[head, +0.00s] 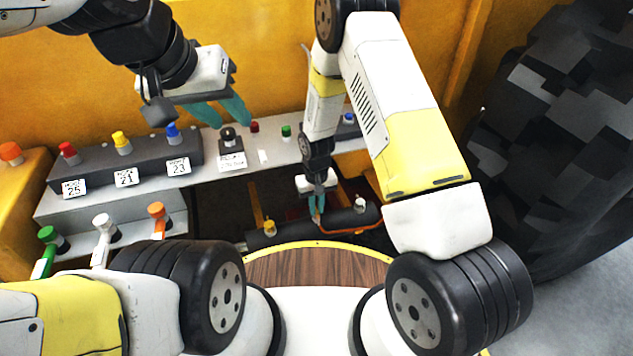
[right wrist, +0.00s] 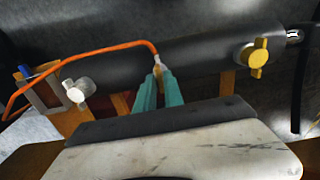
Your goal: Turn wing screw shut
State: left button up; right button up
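A dark horizontal cylinder (right wrist: 205,55) carries a yellow wing screw (right wrist: 252,57) and a pale wing screw (right wrist: 78,90). In the head view the yellow wing screw (head: 269,227) is left of my right gripper (head: 318,212) and the pale one (head: 360,204) is right of it. In the right wrist view my right gripper (right wrist: 158,80) is at the cylinder between these two screws, its teal fingers close together. A small orange-tan piece (right wrist: 157,66) shows at the fingertips; whether they grip it is unclear. My left gripper (head: 221,110) is empty, its fingers apart, above the shelf.
An orange cable (right wrist: 100,50) runs over the cylinder to the fingertips. A grey shelf (head: 250,168) holds a dark box with coloured knobs (head: 125,160) and number labels. Coloured lever handles (head: 103,232) are at lower left. A large black tyre (head: 555,130) fills the right.

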jog(key=shift+o, duration=1.1)
jog(key=shift+r, duration=3.9)
jog(key=shift+r, duration=0.2)
jog(key=s+d+r+m+t+y, duration=0.15)
jog(key=d+r, duration=0.25)
jog(key=r, duration=0.8)
jog(key=s+d+r+t, duration=0.15)
jog(key=d+r, duration=0.25)
jog(key=r, duration=0.8)
jog(key=s+d+r+m+t, duration=0.1)
jog(key=s+d+r, duration=0.2)
jog(key=s+r, duration=0.3)
jog(key=s+d+r+t, duration=0.2)
jog(key=s+r, duration=0.4)
jog(key=s, duration=0.5)
jog(key=shift+d+m+y, duration=0.35)
jog(key=shift+d, duration=0.35)
